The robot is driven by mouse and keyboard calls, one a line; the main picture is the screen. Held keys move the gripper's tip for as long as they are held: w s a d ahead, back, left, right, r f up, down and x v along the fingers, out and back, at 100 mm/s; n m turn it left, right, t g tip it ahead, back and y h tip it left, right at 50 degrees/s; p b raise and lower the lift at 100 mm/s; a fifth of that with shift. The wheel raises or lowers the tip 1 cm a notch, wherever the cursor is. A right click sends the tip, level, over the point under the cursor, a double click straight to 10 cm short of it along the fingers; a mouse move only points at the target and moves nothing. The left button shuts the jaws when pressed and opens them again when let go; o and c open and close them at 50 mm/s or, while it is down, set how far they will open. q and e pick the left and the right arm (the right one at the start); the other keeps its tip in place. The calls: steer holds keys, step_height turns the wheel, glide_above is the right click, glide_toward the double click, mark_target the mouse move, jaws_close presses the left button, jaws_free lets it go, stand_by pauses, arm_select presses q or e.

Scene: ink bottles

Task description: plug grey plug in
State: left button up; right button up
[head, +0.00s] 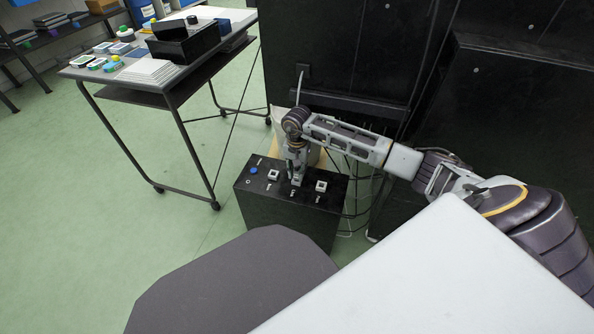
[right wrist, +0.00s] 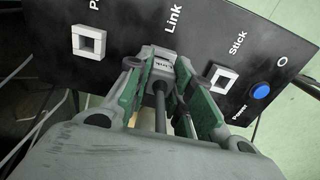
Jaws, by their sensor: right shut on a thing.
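The black box (head: 285,215) stands on the floor with a row of square white sockets on its top. My right gripper (head: 297,177) points down at the middle socket. In the right wrist view, my right gripper (right wrist: 160,72) is shut on the grey plug (right wrist: 162,66), with a dark cable running back from it between the fingers. The plug's front end is at the panel below the word "Link" and hides most of that socket; I cannot tell how deep it sits. The "Stick" socket (right wrist: 222,79) and the partly labelled "P" socket (right wrist: 89,41) are empty. My left gripper is out of view.
A blue button (right wrist: 260,91) marked "Power" is at one end of the panel. Cables (head: 355,195) hang beside the box. A black cabinet (head: 340,50) stands behind it. A wheeled table (head: 85,72) with small items stands at left over open green floor.

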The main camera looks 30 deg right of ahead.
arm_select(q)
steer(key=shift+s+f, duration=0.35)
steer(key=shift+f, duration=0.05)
arm_select(e)
steer(key=shift+f, duration=0.1)
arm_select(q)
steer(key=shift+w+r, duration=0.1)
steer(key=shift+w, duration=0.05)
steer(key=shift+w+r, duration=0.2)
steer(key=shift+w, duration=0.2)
arm_select(e)
steer(key=shift+f, duration=0.1)
steer(key=shift+f, duration=0.15)
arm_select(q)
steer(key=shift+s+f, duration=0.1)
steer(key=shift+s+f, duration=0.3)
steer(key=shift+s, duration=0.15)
arm_select(e)
steer(key=shift+f, duration=0.1)
arm_select(q)
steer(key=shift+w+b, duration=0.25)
steer(key=shift+b, duration=0.05)
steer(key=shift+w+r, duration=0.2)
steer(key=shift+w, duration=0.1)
arm_select(e)
steer(key=shift+f, duration=0.1)
